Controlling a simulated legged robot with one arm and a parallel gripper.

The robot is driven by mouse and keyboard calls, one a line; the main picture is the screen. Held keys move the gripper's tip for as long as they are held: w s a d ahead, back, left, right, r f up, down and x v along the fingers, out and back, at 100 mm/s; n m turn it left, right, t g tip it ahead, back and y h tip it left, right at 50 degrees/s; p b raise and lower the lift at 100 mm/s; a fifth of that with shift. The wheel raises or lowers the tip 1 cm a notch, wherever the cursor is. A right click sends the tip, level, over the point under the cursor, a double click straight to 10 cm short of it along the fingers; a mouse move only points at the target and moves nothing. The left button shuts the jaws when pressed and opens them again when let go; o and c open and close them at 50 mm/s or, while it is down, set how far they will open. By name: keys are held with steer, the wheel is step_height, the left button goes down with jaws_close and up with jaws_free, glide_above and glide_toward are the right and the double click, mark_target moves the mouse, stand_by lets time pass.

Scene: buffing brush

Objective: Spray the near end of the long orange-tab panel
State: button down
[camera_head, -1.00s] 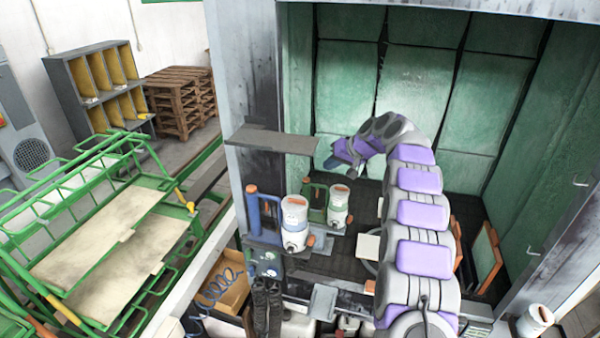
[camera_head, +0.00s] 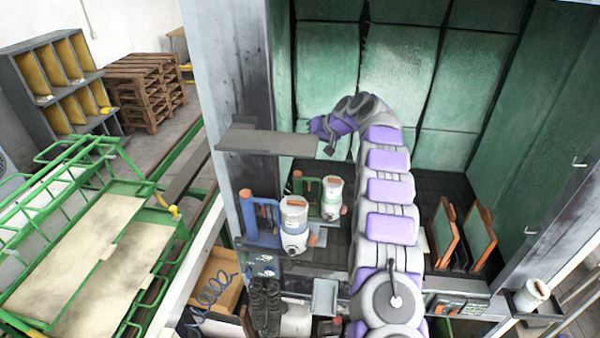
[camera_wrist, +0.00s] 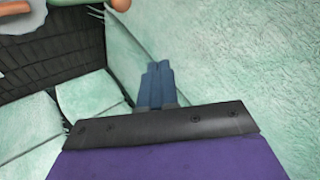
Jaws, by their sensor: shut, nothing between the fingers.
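My gripper (camera_wrist: 157,84) shows in the wrist view as two blue fingers pressed together, empty, in front of pale green booth walls. In the head view my arm arches into the booth and its purple wrist ends near the right end of a long grey panel; the fingertips are not clear there. The grey panel (camera_head: 265,140) juts out level above the sprayers; I see no orange tab on it. A blue-handled sprayer with a white cup (camera_head: 294,222) and a green-handled sprayer with a white cup (camera_head: 332,195) stand below it. Two orange-edged panels (camera_head: 443,234) (camera_head: 480,234) lean upright at the right.
The green booth wall (camera_head: 400,80) stands behind my arm. A grey post (camera_head: 232,75) borders the booth at left. A green rack (camera_head: 90,250) with pale boards is outside. A white cup (camera_head: 535,292) sits at the right front. The dark booth floor is partly free.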

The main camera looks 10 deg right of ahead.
steer(key=b, duration=0.3)
glide_above(300, 173)
steer(key=a, duration=0.2)
step_height(300, 173, down, 5)
steer(key=shift+w+f, duration=0.1)
steer(key=shift+w, duration=0.05)
steer(key=d+f+b, duration=0.2)
steer(key=d+f, duration=0.1)
steer(key=shift+d+f, duration=0.2)
steer(key=shift+d, duration=0.35)
steer(key=shift+a, duration=1.95)
steer(key=shift+d, duration=1.8)
steer(key=shift+a, duration=1.7)
steer(key=shift+d, duration=1.6)
steer(key=shift+a+f+b, duration=0.2)
steer(key=shift+a+b, duration=0.25)
steer(key=shift+a, duration=1.25)
steer(key=shift+a+f, duration=0.1)
steer(key=shift+a, duration=0.05)
steer(key=shift+d, duration=1)
